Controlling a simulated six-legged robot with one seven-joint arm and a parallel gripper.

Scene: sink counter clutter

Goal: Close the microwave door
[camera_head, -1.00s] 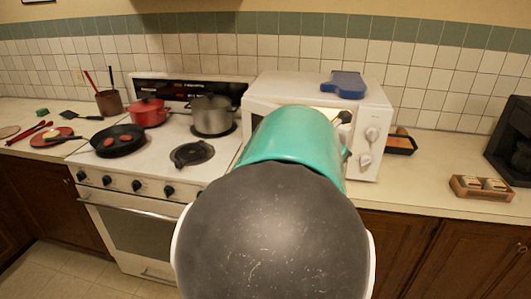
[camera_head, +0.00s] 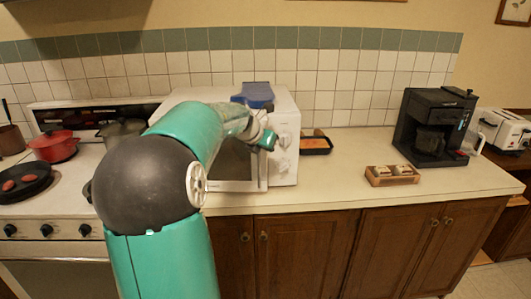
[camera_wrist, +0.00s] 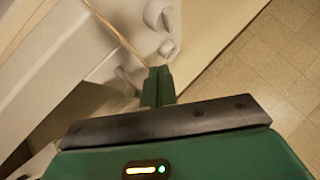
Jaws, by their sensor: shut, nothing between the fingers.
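The white microwave (camera_head: 286,128) stands on the counter right of the stove, with its knobs on the right of its front. Its door (camera_head: 240,165), with a dark window, is at the front, partly hidden by my arm. In the wrist view a thin warm-coloured line runs between the door (camera_wrist: 60,50) and the microwave body (camera_wrist: 135,22), so the door looks almost shut. My gripper (camera_head: 270,140) is in front of the microwave near the door's handle edge. In the wrist view my gripper (camera_wrist: 158,78) is shut and empty, close to the grey handle (camera_wrist: 126,80); contact is unclear.
A blue item (camera_head: 254,94) lies on top of the microwave. A dark tray (camera_head: 316,144) is just right of it. A small wooden box (camera_head: 392,175), a black coffee maker (camera_head: 433,130) and a toaster (camera_head: 500,130) stand farther right. The stove with pots is at left.

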